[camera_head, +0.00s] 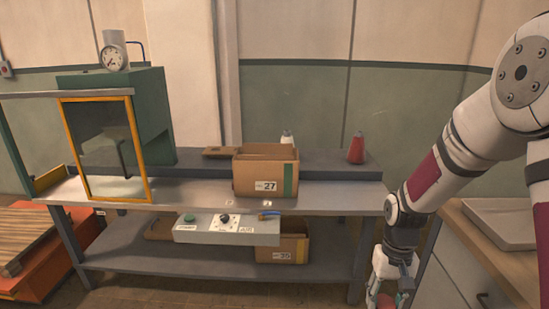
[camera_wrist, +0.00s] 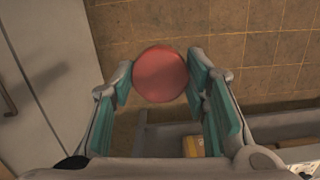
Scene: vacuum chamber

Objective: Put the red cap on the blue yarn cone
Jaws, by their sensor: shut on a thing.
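My gripper (camera_wrist: 159,88) is shut on a round red thing, which looks like the red cap (camera_wrist: 160,73), seen end-on between the teal finger pads in the wrist view. In the head view my gripper hangs low at the bottom right, beside the bench's right end, with a bit of the red cap (camera_head: 386,300) showing. It is below the bench top. I see no blue yarn cone in either view. A red cone (camera_head: 356,149) stands upright at the bench's right back, and a pale cone (camera_head: 287,138) shows partly behind the box.
A cardboard box marked 27 (camera_head: 265,173) stands on the bench (camera_head: 330,193). A green cabinet with a yellow-framed door (camera_head: 112,150) is at left. A control panel (camera_head: 226,229) and another box (camera_head: 282,248) are below. A counter with a grey tray (camera_head: 500,222) is at right.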

